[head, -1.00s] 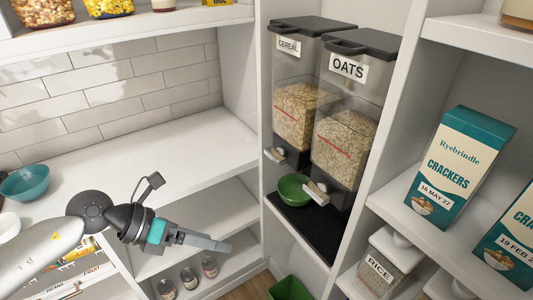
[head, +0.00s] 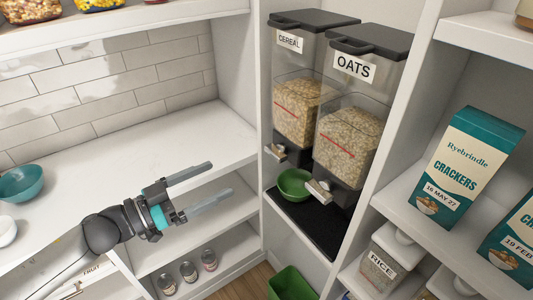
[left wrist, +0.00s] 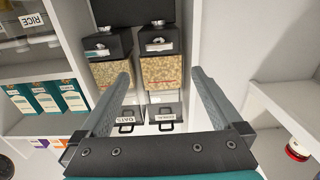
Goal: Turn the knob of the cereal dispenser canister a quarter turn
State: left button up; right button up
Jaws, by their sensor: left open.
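The cereal canister (head: 296,112) is the left one of two clear dispensers with black lids in the alcove. Its pale knob (head: 275,152) sits low on its front. In the left wrist view the picture is turned over: the cereal canister (left wrist: 162,73) is on the right and its knob (left wrist: 159,46) above it. My left gripper (head: 221,179) is open and empty, left of the alcove and apart from the knob. Its two fingers frame the cereal canister in the left wrist view. My right gripper is not in view.
The oats canister (head: 347,140) stands close on the right, with its own knob (head: 318,191). A green bowl (head: 294,184) sits on the black base below. A white upright panel (head: 250,80) edges the alcove. Cracker boxes (head: 465,165) stand on the right shelf.

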aim_at(271, 154)
pick_arm(q)
jog(key=p+x, duration=0.1)
jog(key=x, duration=1.3)
jog(key=shift+d, duration=0.1)
jog(key=c, duration=1.3)
